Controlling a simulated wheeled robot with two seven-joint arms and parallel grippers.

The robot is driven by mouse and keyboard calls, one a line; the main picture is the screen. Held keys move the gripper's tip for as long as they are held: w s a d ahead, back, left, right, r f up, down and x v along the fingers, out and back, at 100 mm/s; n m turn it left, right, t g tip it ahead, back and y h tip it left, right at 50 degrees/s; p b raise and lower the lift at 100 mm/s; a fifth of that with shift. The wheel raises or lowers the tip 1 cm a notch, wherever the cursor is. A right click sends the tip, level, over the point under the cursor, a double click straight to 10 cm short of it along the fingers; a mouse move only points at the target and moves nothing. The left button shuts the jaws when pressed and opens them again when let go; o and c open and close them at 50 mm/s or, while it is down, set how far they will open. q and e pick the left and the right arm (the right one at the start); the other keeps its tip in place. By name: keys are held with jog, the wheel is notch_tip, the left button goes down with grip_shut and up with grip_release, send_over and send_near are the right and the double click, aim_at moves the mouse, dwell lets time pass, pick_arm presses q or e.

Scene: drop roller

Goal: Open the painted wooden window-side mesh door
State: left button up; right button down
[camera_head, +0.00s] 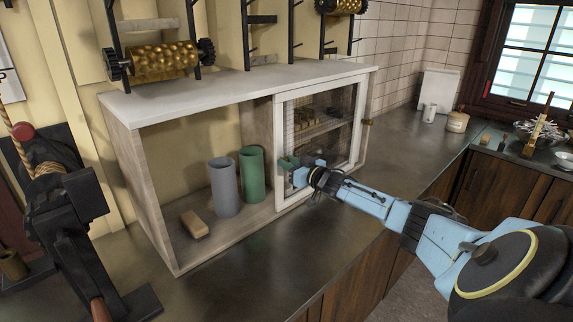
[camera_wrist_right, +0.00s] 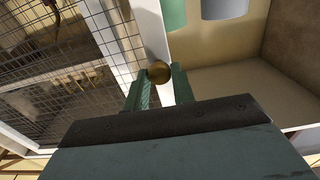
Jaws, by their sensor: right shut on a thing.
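The white-painted mesh door (camera_head: 279,130) fills the right half of the cabinet front and looks about flush with it. It also shows in the wrist view (camera_wrist_right: 149,22), its wire mesh to the left. A round brass knob (camera_wrist_right: 159,72) sits on the door's left frame strip. My right gripper (camera_head: 289,165) is at this strip, below mid-height. In the wrist view its green fingers (camera_wrist_right: 161,80) are shut on the knob, one to each side. In the head view the fingers hide the knob. My left gripper is not in view.
The cabinet's open left half holds a grey cylinder (camera_head: 224,187), a green cylinder (camera_head: 252,174) and a tan block (camera_head: 194,224). Gold textured rollers (camera_head: 155,62) rest on racks above. Dark equipment (camera_head: 70,205) stands at left. The counter (camera_head: 290,240) before the door is clear.

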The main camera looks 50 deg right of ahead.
jog(key=c, duration=1.2)
grip_release()
jog(key=shift+s+a+p, duration=0.15)
jog(key=shift+s+p, duration=0.45)
jog(key=shift+s, duration=2.75)
jog(key=shift+s+a+p, duration=0.15)
jog(key=shift+s+p, duration=0.45)
jog(key=shift+s, duration=2.75)
